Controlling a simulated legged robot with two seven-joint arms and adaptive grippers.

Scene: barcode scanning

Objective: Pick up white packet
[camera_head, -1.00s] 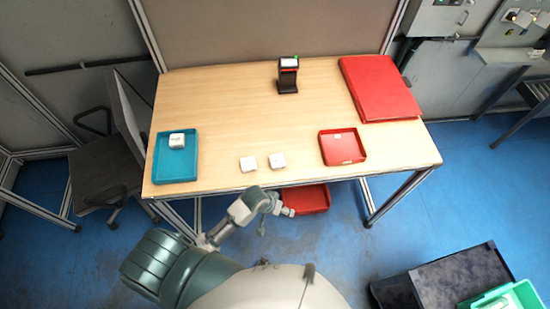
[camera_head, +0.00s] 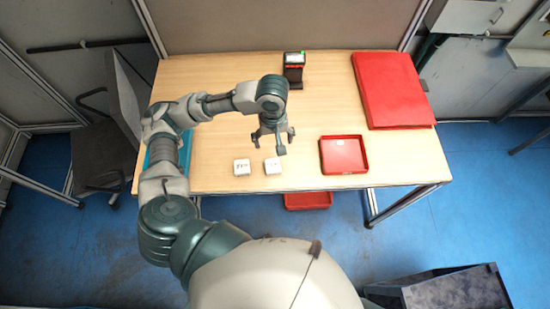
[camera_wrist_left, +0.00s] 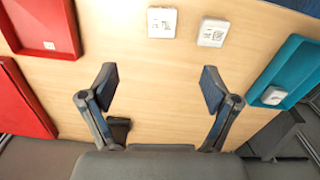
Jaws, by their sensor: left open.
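Two white packets lie side by side on the wooden table, a left one (camera_head: 241,167) and a right one (camera_head: 273,166). Both also show at the top of the left wrist view, the right one there at left (camera_wrist_left: 162,22) and the left one there at right (camera_wrist_left: 212,32). A third white packet (camera_wrist_left: 274,95) lies in the teal tray (camera_wrist_left: 297,68). My left gripper (camera_head: 274,138) is open and empty above the table, just beyond the right packet in the head view. Its spread fingers also show in the left wrist view (camera_wrist_left: 157,82), with bare table between them. My right gripper is out of view.
A red tray (camera_head: 325,170) stands right of the packets and a large red box (camera_head: 392,90) at back right. A black scanner (camera_head: 294,72) stands at the back. My left arm hides most of the teal tray in the head view.

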